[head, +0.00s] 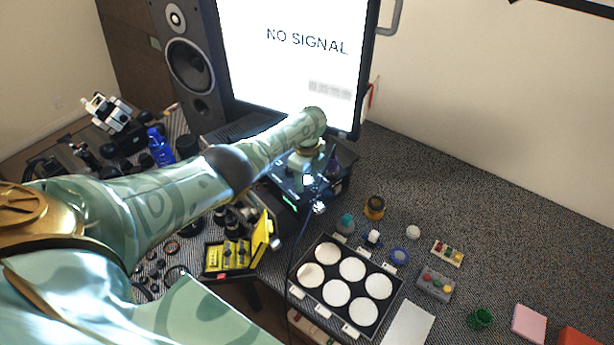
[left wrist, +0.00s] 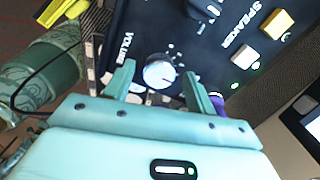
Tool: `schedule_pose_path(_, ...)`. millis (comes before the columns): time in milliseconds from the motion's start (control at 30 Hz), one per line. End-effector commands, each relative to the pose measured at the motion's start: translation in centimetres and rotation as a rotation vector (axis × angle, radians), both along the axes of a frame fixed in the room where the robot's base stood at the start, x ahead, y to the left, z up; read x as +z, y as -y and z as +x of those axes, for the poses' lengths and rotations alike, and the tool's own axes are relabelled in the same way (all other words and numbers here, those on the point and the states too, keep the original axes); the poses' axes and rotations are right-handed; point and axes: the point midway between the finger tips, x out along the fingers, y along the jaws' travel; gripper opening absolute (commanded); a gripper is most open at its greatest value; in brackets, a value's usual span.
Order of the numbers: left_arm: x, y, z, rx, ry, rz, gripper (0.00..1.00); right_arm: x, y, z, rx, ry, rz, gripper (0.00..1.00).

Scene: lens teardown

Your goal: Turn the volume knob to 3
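The volume knob (left wrist: 160,72) is a round pale dial on a dark panel, beside the printed word VOLUME, in the left wrist view. Small pale marks sit around its upper right; I cannot read their numbers or the pointer. My left gripper (left wrist: 158,68) is open, with one finger on each side of the knob. I cannot tell whether either finger touches it. In the head view my left arm reaches over to the dark box (head: 288,196) below the monitor, and the gripper (head: 308,165) hides its knob. My right gripper is not in view.
The monitor (head: 300,55) reads NO SIGNAL. A speaker (head: 190,70) stands left of it. A tray (head: 337,317) with white discs lies in front of the box.

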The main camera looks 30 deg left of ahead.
Motion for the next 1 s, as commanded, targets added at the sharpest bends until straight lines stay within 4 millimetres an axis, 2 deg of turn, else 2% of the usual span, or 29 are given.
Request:
schedule_pose_path(167, 0.0, 0.0, -0.1, 0.0, -0.002, 0.001, 0.56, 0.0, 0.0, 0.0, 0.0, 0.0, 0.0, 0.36)
schedule_pose_path(267, 0.7, -0.1, -0.1, 0.0, -0.002, 0.001, 0.56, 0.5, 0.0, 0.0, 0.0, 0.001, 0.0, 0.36)
schedule_pose_path(367, 2.4, 0.0, 0.0, 0.0, 0.0, 0.001, 0.56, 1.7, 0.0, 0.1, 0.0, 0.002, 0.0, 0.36)
schedule_pose_path(700, 11.6, 0.0, 0.0, -0.001, 0.003, 0.001, 0.56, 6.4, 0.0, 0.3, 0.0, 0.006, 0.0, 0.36)
schedule_pose_path(833, 14.1, 0.0, 0.0, -0.001, 0.001, 0.002, 0.56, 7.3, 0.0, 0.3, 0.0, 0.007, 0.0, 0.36)
schedule_pose_path(1000, 16.0, 0.0, 0.0, 0.0, 0.0, 0.001, 0.56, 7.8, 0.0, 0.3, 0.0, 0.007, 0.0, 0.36)
